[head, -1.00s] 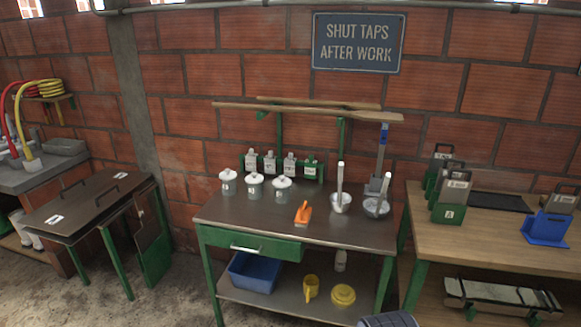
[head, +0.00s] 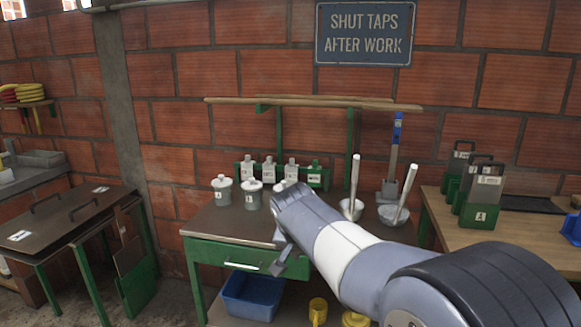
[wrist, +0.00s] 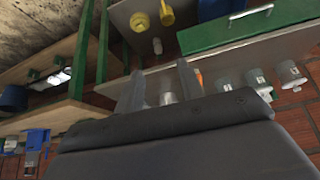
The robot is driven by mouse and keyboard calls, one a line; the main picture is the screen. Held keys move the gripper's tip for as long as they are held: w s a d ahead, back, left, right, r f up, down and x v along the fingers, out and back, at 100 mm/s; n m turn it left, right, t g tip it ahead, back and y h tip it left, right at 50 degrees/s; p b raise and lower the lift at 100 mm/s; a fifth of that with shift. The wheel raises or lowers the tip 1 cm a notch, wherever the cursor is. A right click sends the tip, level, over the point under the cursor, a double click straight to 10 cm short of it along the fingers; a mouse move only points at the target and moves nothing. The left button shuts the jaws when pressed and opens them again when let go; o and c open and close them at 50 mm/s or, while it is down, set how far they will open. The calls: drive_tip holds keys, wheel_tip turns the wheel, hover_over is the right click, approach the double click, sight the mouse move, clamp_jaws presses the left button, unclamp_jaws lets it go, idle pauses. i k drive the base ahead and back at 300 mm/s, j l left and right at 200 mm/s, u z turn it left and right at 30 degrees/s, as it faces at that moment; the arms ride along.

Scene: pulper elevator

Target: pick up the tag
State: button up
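Several small flat labelled pieces, which look like tags, stand in a row on a green holder at the back of the metal workbench (head: 232,224). Three are grey, such as the left one (head: 247,168), and the right one (head: 314,174) is green. I cannot tell which is the task's tag. My gripper hangs over the bench's front in the head view, partly hidden by my arm. In the wrist view my gripper (wrist: 158,74) has its two fingers apart, with nothing held between them. The tags are not clear in the wrist view.
White-lidded canisters (head: 222,190) stand in front of the tag row. Two bowls with pestles, including the right one (head: 394,214), stand to the right. Long wooden paddles (head: 310,102) lie on posts above. The bench has a green drawer (head: 235,257). A wooden table (head: 480,232) stands right.

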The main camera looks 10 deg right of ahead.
sight(292, 169)
drive_tip(key=i+j, duration=0.15)
drive_tip(key=i, duration=0.35)
drive_tip(key=i+j+z, duration=0.15)
drive_tip(key=i, duration=0.35)
drive_tip(key=i+j, duration=0.2)
drive_tip(key=i, duration=0.3)
drive_tip(key=i+j+z, duration=0.1)
drive_tip(key=i, duration=0.35)
drive_tip(key=j, duration=0.1)
